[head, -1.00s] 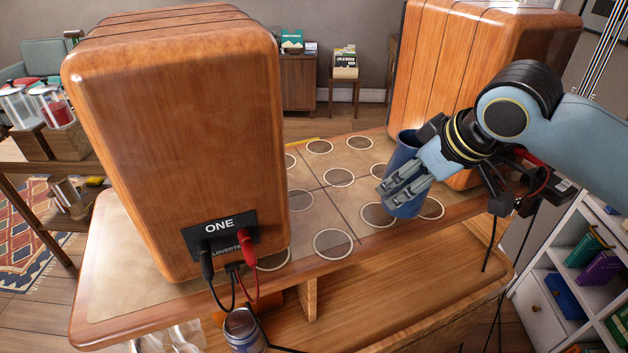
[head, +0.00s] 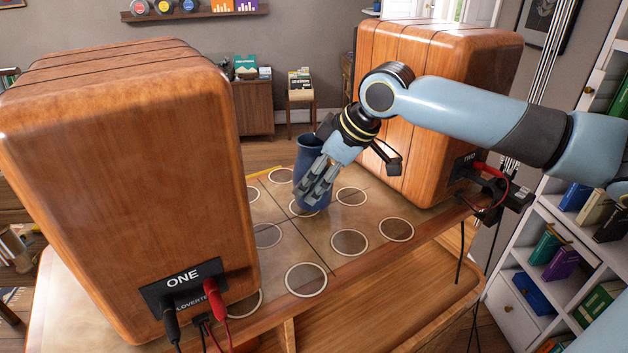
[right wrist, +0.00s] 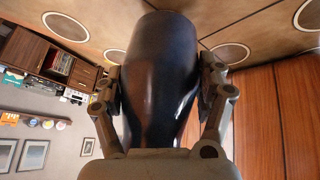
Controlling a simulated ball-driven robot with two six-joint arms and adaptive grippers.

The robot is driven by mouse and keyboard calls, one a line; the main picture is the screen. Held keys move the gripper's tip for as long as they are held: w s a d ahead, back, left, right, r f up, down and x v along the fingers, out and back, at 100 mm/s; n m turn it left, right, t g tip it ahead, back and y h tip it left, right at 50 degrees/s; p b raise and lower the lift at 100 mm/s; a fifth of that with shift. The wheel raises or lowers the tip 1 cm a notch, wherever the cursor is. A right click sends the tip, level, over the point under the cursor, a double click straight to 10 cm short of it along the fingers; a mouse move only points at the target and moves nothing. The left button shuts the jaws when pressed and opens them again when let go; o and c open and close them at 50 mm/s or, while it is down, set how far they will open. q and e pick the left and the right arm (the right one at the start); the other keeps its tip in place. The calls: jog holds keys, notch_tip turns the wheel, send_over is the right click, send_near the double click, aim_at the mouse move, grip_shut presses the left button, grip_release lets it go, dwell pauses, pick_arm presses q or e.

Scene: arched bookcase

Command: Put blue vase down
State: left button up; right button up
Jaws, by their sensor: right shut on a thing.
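The blue vase (head: 308,158) is upright over the table top (head: 300,238) between the two wooden speakers. It covers part of a ringed circle, and I cannot tell whether its base touches the surface. My right gripper (head: 318,182) is shut on the blue vase from its near right side. In the right wrist view the vase (right wrist: 160,75) fills the middle, with a finger pressed on each side. My left gripper is not in view.
Speaker ONE (head: 120,190) stands large at the left, with black and red cables. The second speaker (head: 435,110) stands behind my right arm. Several ringed circles, such as one near the front (head: 306,280), are bare. A white bookcase (head: 570,250) is at the right.

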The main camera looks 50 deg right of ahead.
jog(key=shift+f, duration=0.9)
jog(key=o, duration=1.4)
